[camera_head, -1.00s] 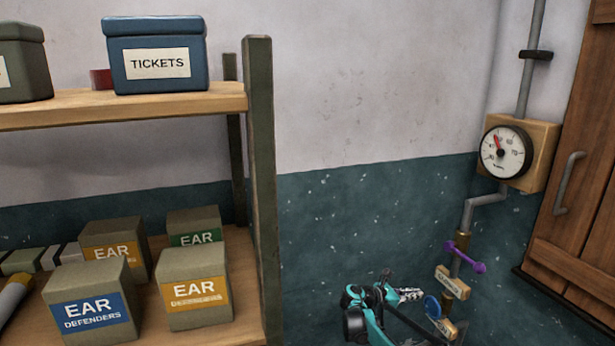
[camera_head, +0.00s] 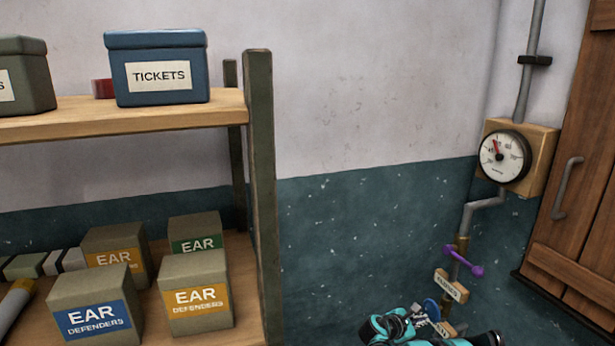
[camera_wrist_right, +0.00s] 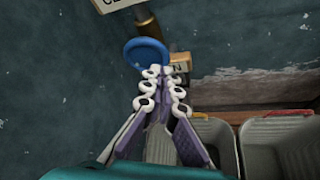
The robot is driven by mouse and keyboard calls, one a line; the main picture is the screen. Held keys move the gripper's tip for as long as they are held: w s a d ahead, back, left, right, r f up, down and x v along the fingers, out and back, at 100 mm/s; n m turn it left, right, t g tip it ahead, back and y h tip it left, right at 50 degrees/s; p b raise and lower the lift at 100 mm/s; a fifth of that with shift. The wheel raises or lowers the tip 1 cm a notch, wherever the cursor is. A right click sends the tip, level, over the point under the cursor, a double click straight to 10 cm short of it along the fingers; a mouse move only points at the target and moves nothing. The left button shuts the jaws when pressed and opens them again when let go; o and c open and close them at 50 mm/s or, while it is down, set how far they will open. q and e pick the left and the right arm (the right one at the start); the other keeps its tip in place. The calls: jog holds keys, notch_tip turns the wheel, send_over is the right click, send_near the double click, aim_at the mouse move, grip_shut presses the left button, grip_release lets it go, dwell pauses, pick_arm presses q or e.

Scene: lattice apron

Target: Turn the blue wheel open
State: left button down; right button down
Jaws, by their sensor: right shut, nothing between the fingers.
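The blue wheel (camera_head: 431,306) is on the pipe low at the right of the head view, partly hidden by my right gripper. In the wrist view the blue wheel (camera_wrist_right: 147,53) is just beyond the fingertips, slightly left of them. My right gripper (camera_head: 416,312) is at the wheel in the head view. In the wrist view the right gripper (camera_wrist_right: 163,74) is shut and empty, its white-padded fingers together at the tips. The tips overlap the wheel's lower edge in the picture; I cannot tell whether they touch it. My left gripper is not in view.
A purple handle (camera_head: 464,258) and a small label plate (camera_head: 450,286) are on the pipe above the wheel. A gauge (camera_head: 503,157) is higher up. A shelf post (camera_head: 262,190) stands left. Grey bins (camera_wrist_right: 282,125) are at the wrist view's lower right.

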aim_at(431, 301)
jog(key=d, duration=0.2)
jog(key=w+d, duration=0.1)
jog(key=d, duration=0.2)
jog(key=shift+w+d+f, duration=0.1)
jog(key=shift+w, duration=0.1)
jog(key=shift+w+d, duration=0.25)
jog(key=shift+d, duration=0.45)
jog(key=shift+w+a, duration=0.1)
jog(key=shift+w, duration=0.05)
jog(key=shift+w, duration=0.15)
dwell(0.3)
jog(key=shift+w+a+r, duration=0.3)
jog(key=shift+w+r, duration=0.4)
jog(key=shift+w, duration=0.05)
jog(key=shift+w+a+r, duration=0.25)
jog(key=shift+w+r, duration=0.05)
jog(key=shift+w, duration=0.35)
jog(key=shift+w+a+b, duration=0.15)
jog(key=shift+w+b, duration=0.15)
jog(key=shift+w, duration=0.05)
